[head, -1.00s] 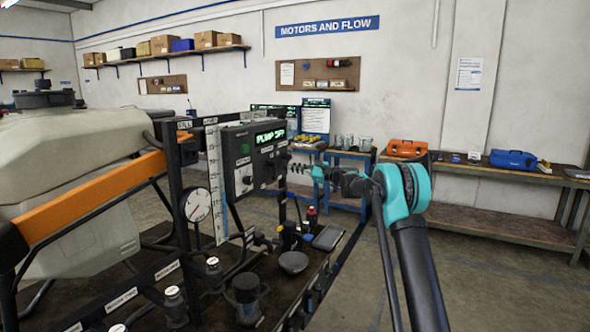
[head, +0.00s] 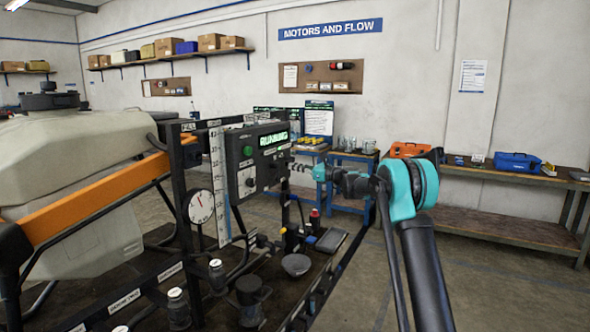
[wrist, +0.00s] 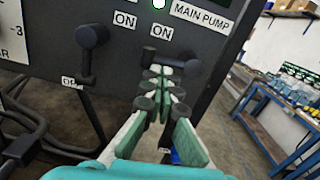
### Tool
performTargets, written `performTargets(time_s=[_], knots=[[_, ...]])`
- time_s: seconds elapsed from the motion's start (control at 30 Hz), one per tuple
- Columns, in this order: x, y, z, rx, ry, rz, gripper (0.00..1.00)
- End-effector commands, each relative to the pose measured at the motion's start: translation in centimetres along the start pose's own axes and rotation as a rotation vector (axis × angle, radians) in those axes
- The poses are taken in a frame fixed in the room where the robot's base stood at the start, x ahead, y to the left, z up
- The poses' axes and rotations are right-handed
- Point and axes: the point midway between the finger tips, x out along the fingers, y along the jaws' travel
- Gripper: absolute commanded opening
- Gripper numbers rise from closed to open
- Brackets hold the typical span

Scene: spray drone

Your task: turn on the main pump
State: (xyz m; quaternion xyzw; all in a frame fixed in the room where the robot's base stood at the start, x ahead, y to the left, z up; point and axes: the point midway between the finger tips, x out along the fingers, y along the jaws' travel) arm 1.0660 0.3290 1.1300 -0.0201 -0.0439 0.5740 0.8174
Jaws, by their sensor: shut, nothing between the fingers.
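The dark control box (head: 257,160) stands on the rig in the head view, with its display (head: 273,140) reading RUNNING in green. In the wrist view the MAIN PUMP label (wrist: 202,14) is at the top, beside a lit lamp (wrist: 158,3). Below an ON label is the main pump switch (wrist: 188,68), its dark handle lying roughly sideways, partly hidden by my fingers. My gripper (wrist: 160,85) is shut and empty, right in front of and just below that handle; I cannot tell whether it touches. In the head view my gripper (head: 298,167) is at the box's right side.
A second switch (wrist: 88,55) at the left has its handle pointing down, near an OFF label. A pressure gauge (head: 200,206), a pale tank (head: 75,150) and an orange frame bar (head: 95,200) are left of the box. Workbenches line the back wall.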

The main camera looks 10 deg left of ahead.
Motion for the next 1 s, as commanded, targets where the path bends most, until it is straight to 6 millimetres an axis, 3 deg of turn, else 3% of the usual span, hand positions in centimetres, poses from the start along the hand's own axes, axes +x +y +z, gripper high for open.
performTargets(time_s=[0.57, 0.73, 0.87, 1.0], knots=[[0.0, 0.1, -0.1, -0.002, 0.000, 0.000, 0.00], [-0.1, 0.2, -1.6, -0.001, 0.000, 0.000, 0.00], [-0.3, 0.4, -4.0, -0.001, 0.000, 0.000, 0.00], [-3.7, 0.3, -3.9, -0.001, 0.000, -0.003, 0.00]])
